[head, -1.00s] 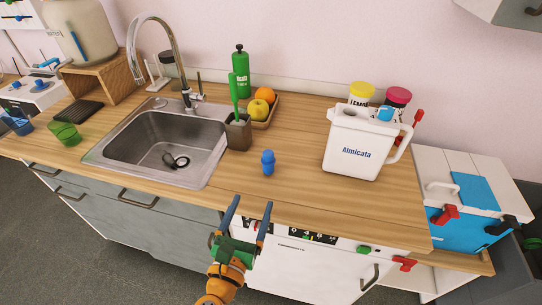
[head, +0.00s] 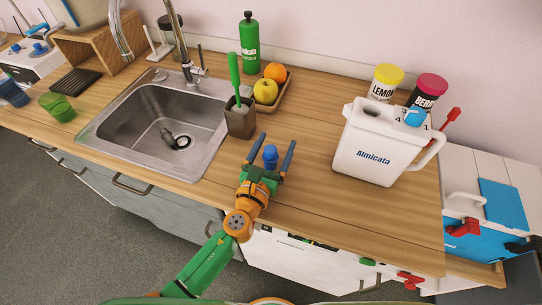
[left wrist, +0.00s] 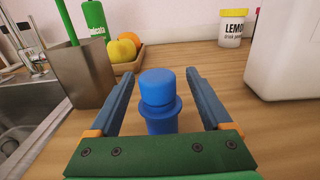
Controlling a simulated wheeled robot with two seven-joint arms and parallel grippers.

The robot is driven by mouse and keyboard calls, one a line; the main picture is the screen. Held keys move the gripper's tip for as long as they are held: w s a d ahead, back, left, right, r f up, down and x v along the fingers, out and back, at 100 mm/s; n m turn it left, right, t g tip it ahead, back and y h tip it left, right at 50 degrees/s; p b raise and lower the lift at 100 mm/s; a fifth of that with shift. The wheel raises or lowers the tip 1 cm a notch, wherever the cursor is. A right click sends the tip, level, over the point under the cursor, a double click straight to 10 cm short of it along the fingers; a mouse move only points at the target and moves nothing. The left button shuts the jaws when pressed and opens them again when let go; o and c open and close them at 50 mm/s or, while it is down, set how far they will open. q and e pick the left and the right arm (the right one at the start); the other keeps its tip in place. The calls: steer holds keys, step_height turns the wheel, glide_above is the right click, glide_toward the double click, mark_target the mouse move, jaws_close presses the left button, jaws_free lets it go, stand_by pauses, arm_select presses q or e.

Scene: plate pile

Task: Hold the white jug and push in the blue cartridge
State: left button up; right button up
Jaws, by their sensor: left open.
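The white jug (head: 378,145), marked "Almicata", stands upright on the wooden counter at the right, its handle on its right side. A light blue part (head: 415,117) shows at its top right. The small blue cartridge (head: 270,157) stands upright on the counter to the left of the jug; it also shows in the left wrist view (left wrist: 157,92). My left gripper (head: 276,142) is open, with its fingers on either side of the cartridge and gaps between. The jug's side (left wrist: 290,55) shows at the right of the left wrist view. My right gripper is not in view.
A brown holder with a green brush (head: 240,118), a fruit tray (head: 282,96) and a green bottle (head: 249,42) stand left of the jug. Yellow (head: 384,84) and red-lidded (head: 428,92) jars stand behind it. The sink (head: 150,130) is at the left.

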arm_select(q)
steer(key=shift+s, duration=0.15)
steer(key=c, duration=0.8)
jaws_close()
